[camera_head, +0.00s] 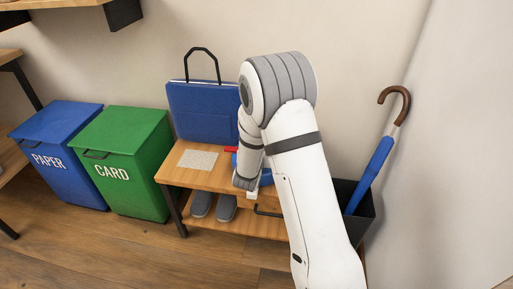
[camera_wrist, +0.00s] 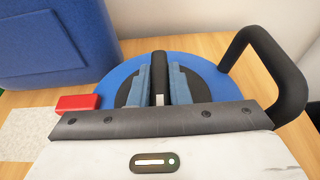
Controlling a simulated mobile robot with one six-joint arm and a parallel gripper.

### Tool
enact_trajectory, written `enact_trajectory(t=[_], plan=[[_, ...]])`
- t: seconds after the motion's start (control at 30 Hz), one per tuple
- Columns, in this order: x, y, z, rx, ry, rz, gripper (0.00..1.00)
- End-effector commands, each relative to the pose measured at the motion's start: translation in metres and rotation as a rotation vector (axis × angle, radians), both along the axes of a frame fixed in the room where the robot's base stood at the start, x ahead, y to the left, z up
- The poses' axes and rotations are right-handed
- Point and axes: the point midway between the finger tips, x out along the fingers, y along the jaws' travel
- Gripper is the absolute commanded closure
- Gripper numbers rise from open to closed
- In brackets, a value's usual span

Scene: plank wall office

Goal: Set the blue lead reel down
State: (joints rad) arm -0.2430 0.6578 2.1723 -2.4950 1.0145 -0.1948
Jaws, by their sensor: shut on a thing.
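The blue lead reel (camera_wrist: 205,72) is a round blue disc with a dark centre, seen in the wrist view beneath my gripper (camera_wrist: 160,84). My gripper's two grey-blue fingers are shut on the dark upright piece at the reel's middle. In the head view only a blue sliver of the reel (camera_head: 266,178) shows beside my gripper (camera_head: 246,184), over the wooden bench (camera_head: 208,179). My arm hides most of it. I cannot tell whether the reel touches the bench top.
A blue bag (camera_head: 203,112) stands at the bench's back. A speckled mat (camera_head: 198,160) and a red block (camera_wrist: 77,104) lie left of the reel. A thick black loop (camera_wrist: 262,48) is at right. Grey shoes (camera_head: 225,208) sit below; an umbrella bin (camera_head: 361,222) stands right.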

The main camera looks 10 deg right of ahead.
Motion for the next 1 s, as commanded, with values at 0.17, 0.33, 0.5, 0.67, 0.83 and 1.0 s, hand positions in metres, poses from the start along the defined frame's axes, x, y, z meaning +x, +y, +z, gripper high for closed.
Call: enact_trajectory(t=[0.17,0.33,0.5,0.67,0.83,1.0], plan=[[0.000,0.000,-0.001,0.000,0.000,0.000,0.72],[0.000,0.000,-0.001,0.000,0.000,-0.001,0.62],[0.000,-0.001,0.000,0.000,0.000,-0.001,0.62],[-0.006,0.002,0.005,0.000,0.002,0.001,0.62],[-0.036,0.013,0.016,0.000,0.003,0.003,0.62],[-0.070,0.024,0.027,-0.001,0.002,0.003,0.62]])
